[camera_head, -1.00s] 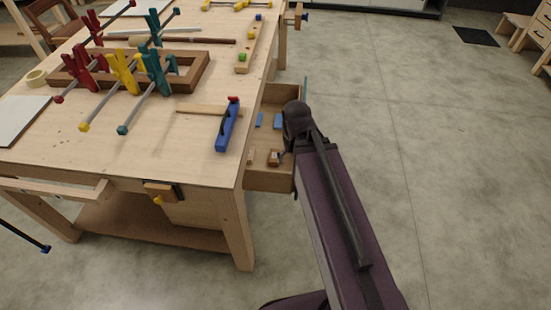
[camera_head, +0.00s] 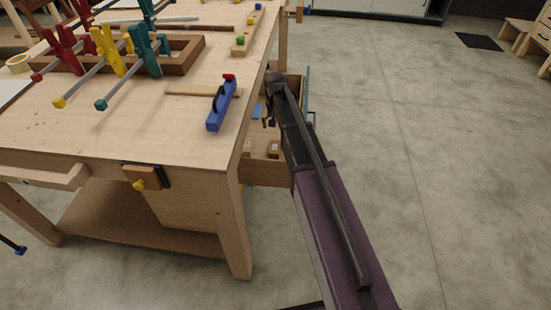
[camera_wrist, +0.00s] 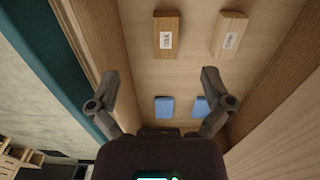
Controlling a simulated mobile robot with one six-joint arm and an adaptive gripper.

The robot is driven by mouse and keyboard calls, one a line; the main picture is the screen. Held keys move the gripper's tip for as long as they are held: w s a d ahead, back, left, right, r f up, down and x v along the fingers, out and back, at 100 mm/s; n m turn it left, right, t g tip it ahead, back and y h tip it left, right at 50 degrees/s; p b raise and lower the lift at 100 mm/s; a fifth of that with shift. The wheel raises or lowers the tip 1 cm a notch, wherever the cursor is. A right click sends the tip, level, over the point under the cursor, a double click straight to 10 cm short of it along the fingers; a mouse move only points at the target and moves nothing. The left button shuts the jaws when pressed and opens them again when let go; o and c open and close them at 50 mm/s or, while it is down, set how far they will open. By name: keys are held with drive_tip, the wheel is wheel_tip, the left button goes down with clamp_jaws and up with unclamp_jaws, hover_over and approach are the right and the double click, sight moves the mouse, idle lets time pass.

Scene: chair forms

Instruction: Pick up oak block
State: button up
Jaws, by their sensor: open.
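Two wooden blocks with white labels lie in the open drawer. In the wrist view one is mid-brown (camera_wrist: 166,40) and the other paler (camera_wrist: 230,36); they also show at the drawer's near end in the head view, the browner block (camera_head: 273,150) and the paler block (camera_head: 248,148). The labels are too small to read, so I cannot tell which is oak. My gripper (camera_wrist: 160,78) is open and empty over the drawer, with both blocks beyond its fingertips in the wrist view. In the head view my gripper (camera_head: 268,121) is partly hidden by my arm.
Two blue pieces (camera_wrist: 164,107) (camera_wrist: 201,107) lie in the drawer between my fingers in view. The drawer walls (camera_head: 268,173) enclose the space closely. The workbench (camera_head: 130,125) stands left with clamps and a blue plane (camera_head: 220,106). Open floor lies right.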

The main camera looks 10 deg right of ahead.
sight(274, 150)
drive_tip(key=shift+m, duration=0.3)
drive_tip(key=w+f, duration=0.1)
drive_tip(key=w, duration=0.1)
drive_tip(key=w+f+b, duration=0.1)
drive_tip(key=shift+w+f, duration=0.3)
drive_tip(key=shift+w, duration=0.05)
drive_tip(key=shift+b, duration=0.35)
wheel_tip(274, 150, down, 9)
drive_tip(key=b, duration=0.8)
drive_tip(key=shift+r, duration=0.2)
drive_tip(key=shift+s+b, duration=0.1)
drive_tip(key=shift+b, duration=0.2)
drive_tip(key=f+b, duration=0.3)
drive_tip(key=shift+s+f, duration=0.2)
drive_tip(key=shift+s, duration=0.1)
drive_tip(key=shift+f+b, duration=0.9)
drive_tip(key=shift+b, duration=0.15)
